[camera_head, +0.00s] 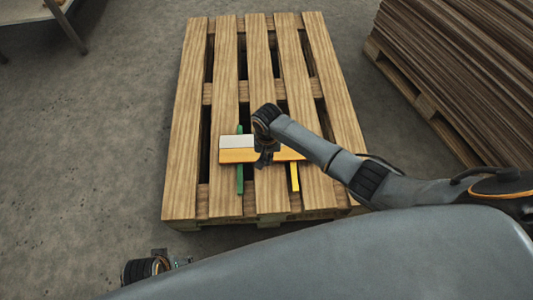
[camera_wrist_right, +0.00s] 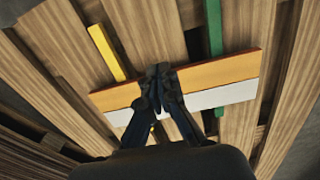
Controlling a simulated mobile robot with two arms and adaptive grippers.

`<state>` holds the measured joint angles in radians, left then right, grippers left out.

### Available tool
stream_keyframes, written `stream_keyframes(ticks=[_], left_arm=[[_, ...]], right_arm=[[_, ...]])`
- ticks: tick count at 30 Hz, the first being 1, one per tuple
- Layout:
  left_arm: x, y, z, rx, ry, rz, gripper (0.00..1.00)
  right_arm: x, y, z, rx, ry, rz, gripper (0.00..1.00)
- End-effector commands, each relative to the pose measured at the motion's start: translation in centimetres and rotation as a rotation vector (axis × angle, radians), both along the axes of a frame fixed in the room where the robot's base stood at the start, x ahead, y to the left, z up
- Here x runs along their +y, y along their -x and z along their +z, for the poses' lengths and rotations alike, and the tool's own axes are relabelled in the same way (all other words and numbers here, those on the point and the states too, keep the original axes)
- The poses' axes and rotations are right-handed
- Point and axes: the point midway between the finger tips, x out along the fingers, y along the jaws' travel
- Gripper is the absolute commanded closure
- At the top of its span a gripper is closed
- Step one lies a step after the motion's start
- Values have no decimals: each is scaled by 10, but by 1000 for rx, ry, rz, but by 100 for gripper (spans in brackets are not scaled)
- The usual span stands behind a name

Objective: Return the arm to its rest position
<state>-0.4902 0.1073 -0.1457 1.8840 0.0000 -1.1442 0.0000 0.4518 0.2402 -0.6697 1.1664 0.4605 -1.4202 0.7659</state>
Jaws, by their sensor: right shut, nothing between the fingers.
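My right gripper (camera_head: 264,160) is over the pallet, above a board (camera_head: 236,155) that is part white and part orange. In the right wrist view its fingers (camera_wrist_right: 158,78) are shut and empty, in front of the same board (camera_wrist_right: 225,72). I cannot tell whether the fingertips touch the board. The right arm and gripper hide part of the board in the head view. My left gripper (camera_head: 155,266) shows only partly at the bottom left, beside my body, away from the pallet; its fingers are not clear.
The board lies across a green strip (camera_head: 240,182) and a yellow strip (camera_head: 294,178) on the wooden pallet (camera_head: 190,100). A stack of brown boards (camera_head: 460,70) stands at the right. A table (camera_head: 25,12) is at the top left. The floor left of the pallet is clear.

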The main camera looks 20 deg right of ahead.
Motion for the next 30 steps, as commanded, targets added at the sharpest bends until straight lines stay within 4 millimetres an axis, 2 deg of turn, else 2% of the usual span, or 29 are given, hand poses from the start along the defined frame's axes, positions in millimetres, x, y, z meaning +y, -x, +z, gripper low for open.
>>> stream_keyframes(ticks=[8,11,14,19,24,30], left_arm=[[0,1,-4,2,1,0,21],[0,1,-4,2,1,0,21],[0,1,-4,2,1,0,21],[0,1,-4,2,0,0,21],[0,1,-4,2,0,0,21],[0,1,-4,2,0,0,21]], right_arm=[[0,1,2,0,-1,1,100],[5,9,-3,-2,-14,22,100],[16,32,-15,-17,-49,80,100],[30,91,-34,-90,-113,219,100],[17,137,-37,-167,-105,315,100],[-5,173,-35,-210,-61,379,100]])
